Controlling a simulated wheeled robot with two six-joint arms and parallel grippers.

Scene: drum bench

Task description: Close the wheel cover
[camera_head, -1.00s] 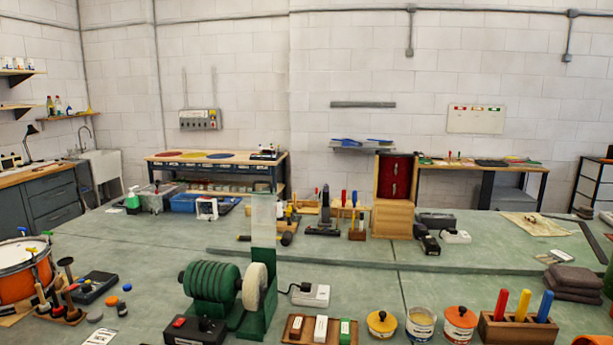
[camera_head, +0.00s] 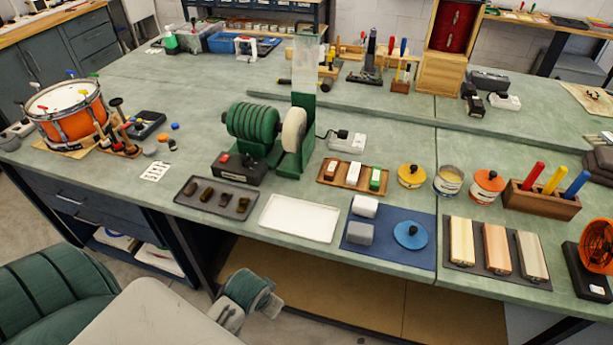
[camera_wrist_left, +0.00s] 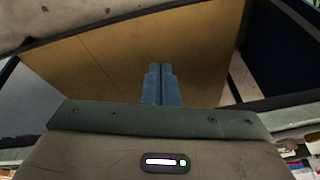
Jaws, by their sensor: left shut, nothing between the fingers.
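The bench machine (camera_head: 252,122) stands in the middle of the bench, with a ribbed green body and a pale round wheel (camera_head: 293,132) on its right side. The wheel cover looks like the upright green part (camera_head: 303,105) with a clear panel (camera_head: 306,55) above it. It stands raised beside the wheel, and the wheel's face is exposed. My left gripper (camera_head: 275,304) is low in front of the bench's front edge, well away from the cover. In the left wrist view its two fingers (camera_wrist_left: 161,84) are together and empty. My right gripper is not in view.
A control box with a red button (camera_head: 238,167) sits before the machine. A dark tray (camera_head: 217,207), a white tray (camera_head: 300,219) and a blue mat (camera_head: 388,250) line the front edge. A drum (camera_head: 70,112) stands at the left. A white power block (camera_head: 347,141) is right of the wheel.

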